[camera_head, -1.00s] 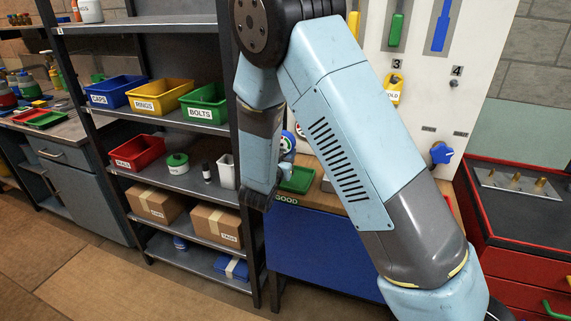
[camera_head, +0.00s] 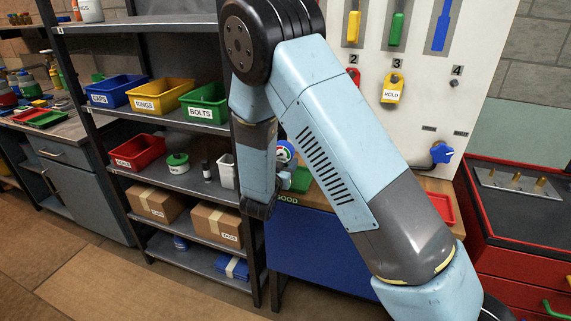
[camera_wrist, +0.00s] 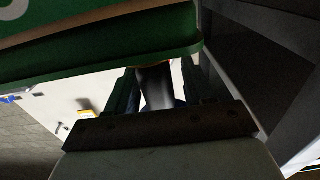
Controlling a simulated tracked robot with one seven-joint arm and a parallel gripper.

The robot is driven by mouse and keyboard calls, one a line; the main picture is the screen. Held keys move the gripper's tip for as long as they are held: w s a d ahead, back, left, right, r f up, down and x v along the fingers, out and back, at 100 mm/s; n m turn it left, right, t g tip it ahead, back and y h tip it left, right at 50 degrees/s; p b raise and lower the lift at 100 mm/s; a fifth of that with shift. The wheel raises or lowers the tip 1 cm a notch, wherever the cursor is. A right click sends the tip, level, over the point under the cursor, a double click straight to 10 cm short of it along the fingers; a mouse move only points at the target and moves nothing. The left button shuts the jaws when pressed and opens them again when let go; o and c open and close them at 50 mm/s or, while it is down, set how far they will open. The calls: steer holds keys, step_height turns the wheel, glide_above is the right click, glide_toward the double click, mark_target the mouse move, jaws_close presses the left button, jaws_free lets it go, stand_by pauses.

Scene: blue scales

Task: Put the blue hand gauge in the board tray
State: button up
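The blue hand gauge (camera_head: 286,151) shows in the head view as a round white dial with a blue rim and a red patch, just right of my forearm. My gripper (camera_head: 285,173) is mostly hidden behind the forearm, directly below the dial. In the wrist view my gripper's fingers (camera_wrist: 157,90) stand either side of a dark part with a little blue near it, apparently the gauge; the contact is poorly lit. A green tray (camera_head: 301,180) marked GOOD lies on the bench by the gripper. A red tray (camera_head: 441,208) lies further right. Neither is labelled board tray.
A grey shelf rack (camera_head: 190,183) with bins and boxes stands close on the left. A white tool board (camera_head: 420,120) rises behind the bench. In the wrist view a green surface (camera_wrist: 100,45) with white lettering is very close above the fingers.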

steer(key=shift+o, duration=0.4)
steer(key=shift+r, duration=0.1)
steer(key=shift+s+a, duration=0.1)
steer(key=shift+s, duration=0.15)
steer(key=v, duration=1.1)
steer(key=shift+s, duration=0.25)
steer(key=shift+r, duration=0.1)
